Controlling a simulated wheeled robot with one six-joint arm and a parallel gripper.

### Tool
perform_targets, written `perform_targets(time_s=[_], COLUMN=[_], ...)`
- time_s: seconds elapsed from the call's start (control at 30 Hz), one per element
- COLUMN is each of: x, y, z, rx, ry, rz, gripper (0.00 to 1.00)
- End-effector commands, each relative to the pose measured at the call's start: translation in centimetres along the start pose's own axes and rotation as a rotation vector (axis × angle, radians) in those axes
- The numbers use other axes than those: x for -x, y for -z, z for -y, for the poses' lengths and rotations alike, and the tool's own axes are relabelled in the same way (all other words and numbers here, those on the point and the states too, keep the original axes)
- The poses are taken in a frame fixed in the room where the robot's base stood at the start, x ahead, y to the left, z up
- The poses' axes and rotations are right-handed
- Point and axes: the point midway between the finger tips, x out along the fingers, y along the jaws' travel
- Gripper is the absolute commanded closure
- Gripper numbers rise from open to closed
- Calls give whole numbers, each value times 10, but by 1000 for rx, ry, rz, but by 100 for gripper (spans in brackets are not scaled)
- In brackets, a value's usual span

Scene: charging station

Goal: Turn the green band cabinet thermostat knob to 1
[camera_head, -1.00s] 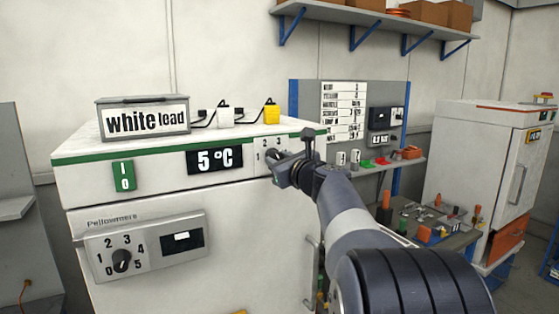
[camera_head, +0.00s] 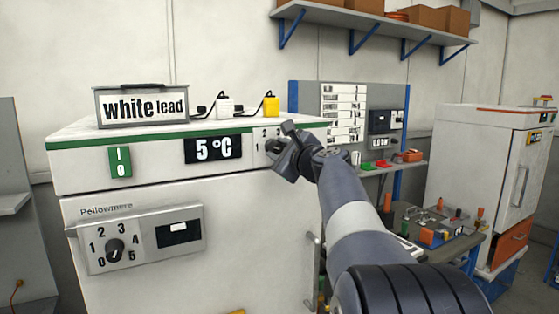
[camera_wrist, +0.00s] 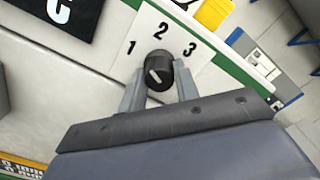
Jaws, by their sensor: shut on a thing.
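The green band cabinet (camera_head: 250,240) is white with a green stripe along its top edge. Its display (camera_head: 213,149) reads 5 °C. The thermostat knob (camera_wrist: 160,66) is black and round, with numbers 1, 2 and 3 on a white plate (camera_wrist: 163,33). Its white mark slants, with the upper end toward the 1 side. My gripper (camera_wrist: 158,88) is shut on the knob, one finger on each side. In the head view my gripper (camera_head: 284,150) covers the knob and part of its number plate.
A lower panel with another knob (camera_head: 115,250), numbered 0 to 5, is on the cabinet front. A green switch (camera_head: 120,162) sits left of the display. A "white lead" box (camera_head: 142,107) and plugs stand on top. A tool bench (camera_head: 430,230) is at right.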

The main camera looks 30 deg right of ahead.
Motion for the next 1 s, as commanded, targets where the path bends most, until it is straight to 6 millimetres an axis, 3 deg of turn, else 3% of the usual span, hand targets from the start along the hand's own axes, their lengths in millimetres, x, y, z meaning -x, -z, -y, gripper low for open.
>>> perform_targets(time_s=[0.5,1.0], x=[0,0], y=[1,0], z=[-1,0], rx=[376,468], ry=[-1,-1], rz=[1,0], gripper=[93,93])
